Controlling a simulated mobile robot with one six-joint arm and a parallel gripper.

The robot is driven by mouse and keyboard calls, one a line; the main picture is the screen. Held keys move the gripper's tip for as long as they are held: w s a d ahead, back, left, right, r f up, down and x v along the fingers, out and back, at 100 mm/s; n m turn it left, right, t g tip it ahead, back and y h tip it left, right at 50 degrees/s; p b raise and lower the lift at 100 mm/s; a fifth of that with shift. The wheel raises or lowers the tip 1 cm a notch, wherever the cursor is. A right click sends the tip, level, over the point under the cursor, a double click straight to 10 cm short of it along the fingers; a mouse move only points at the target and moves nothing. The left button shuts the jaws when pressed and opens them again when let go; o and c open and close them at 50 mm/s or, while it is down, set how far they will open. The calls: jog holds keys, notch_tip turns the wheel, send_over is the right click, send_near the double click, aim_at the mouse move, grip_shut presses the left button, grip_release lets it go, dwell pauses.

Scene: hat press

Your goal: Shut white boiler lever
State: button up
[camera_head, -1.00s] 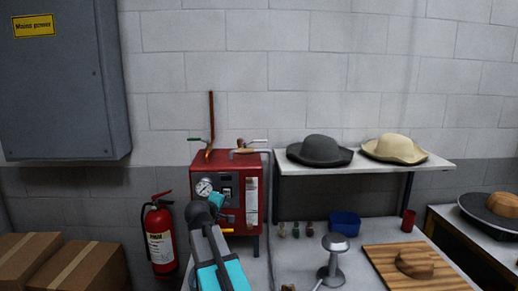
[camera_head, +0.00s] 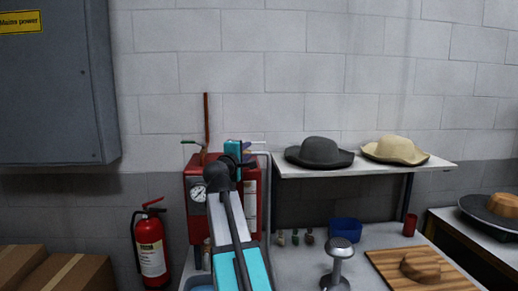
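The red boiler (camera_head: 194,220) stands against the back wall, with a pressure gauge (camera_head: 198,193) on its front. My arm covers much of its front and top right. A small part of the white lever (camera_head: 259,142) shows at the boiler's top right, just right of my arm's end; the rest is hidden. My gripper (camera_head: 236,150) is raised at the boiler's top right, close to the white lever. Its fingers cannot be made out, and I cannot tell whether it touches the lever.
A green lever (camera_head: 190,142) and an upright copper pipe (camera_head: 206,122) are at the boiler's top left. A shelf (camera_head: 370,167) with a grey hat (camera_head: 319,152) and a cream hat (camera_head: 395,149) stands to the right. A fire extinguisher (camera_head: 150,248) stands left.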

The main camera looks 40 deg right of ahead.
aim_at(258, 143)
jog(key=shift+d, duration=0.2)
jog(key=p+x, duration=0.3)
jog(key=x, duration=0.9)
jog(key=shift+r+p, duration=0.15)
jog(key=shift+p, duration=0.15)
jog(key=shift+x, duration=0.8)
grip_shut()
dwell(0.9)
